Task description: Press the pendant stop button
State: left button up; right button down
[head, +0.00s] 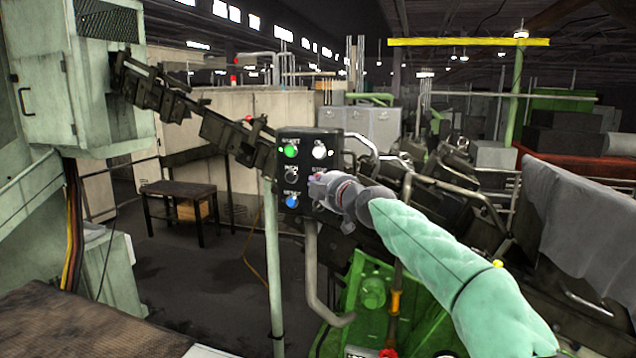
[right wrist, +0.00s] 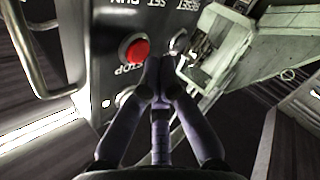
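The dark pendant box (head: 306,141) stands on a post in the middle of the head view, with green, white, black and blue buttons. The red stop button (right wrist: 134,50) shows in the right wrist view, with its STOP label beside it. In the head view it is hidden behind my right gripper (head: 316,186). In the right wrist view my right gripper (right wrist: 160,68) has its fingertips together, with nothing visible between them. The tips lie to the right of the red button, close to the panel; I cannot tell whether they touch it. My left gripper is not in view.
A bent metal rail (head: 362,142) runs at the pendant's right side. A green machine part (head: 372,290) sits below my right arm. A small dark table (head: 180,188) stands back left, and a pale cabinet (head: 75,85) fills the far left.

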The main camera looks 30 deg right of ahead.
jog(key=shift+w+d, duration=0.2)
jog(key=shift+w, duration=0.05)
jog(key=shift+w+d+b, duration=0.2)
jog(key=shift+d+b, duration=0.1)
jog(key=shift+b, duration=0.1)
dwell(0.9)
jog(key=shift+a, duration=0.1)
jog(key=shift+s+a, duration=0.55)
jog(key=s+a+p, duration=0.3)
jog(key=shift+s+a, duration=0.1)
jog(key=shift+a, duration=0.3)
dwell(0.5)
jog(key=shift+f, duration=0.1)
